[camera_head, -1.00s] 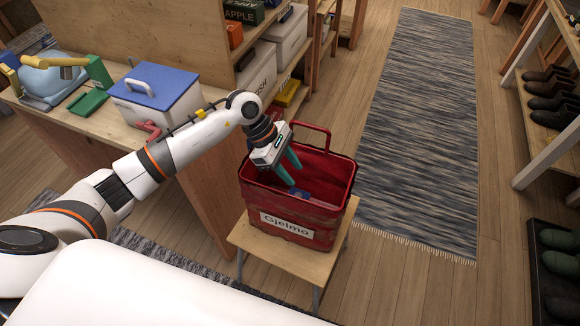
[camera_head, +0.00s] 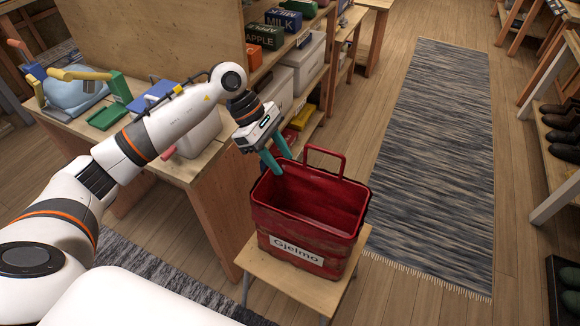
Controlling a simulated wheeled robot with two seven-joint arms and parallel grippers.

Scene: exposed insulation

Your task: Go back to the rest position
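My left gripper (camera_head: 277,164) has two teal fingers spread apart and empty. It hangs just above the back left rim of the red basket. The red basket (camera_head: 308,229), labelled Gjelmo, stands upright on a small wooden stool (camera_head: 254,262). Its handle is raised at the back, and what lies at its bottom is hidden from here. My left arm reaches across from the left with a bent elbow. My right gripper is not in view.
A wooden workbench (camera_head: 172,168) at left holds a white box with a blue lid (camera_head: 153,97), green pieces and a pale blue object (camera_head: 75,92). Shelves with boxes stand behind it. A grey rug (camera_head: 440,160) and bare floor lie at right. A shoe rack (camera_head: 552,175) is at far right.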

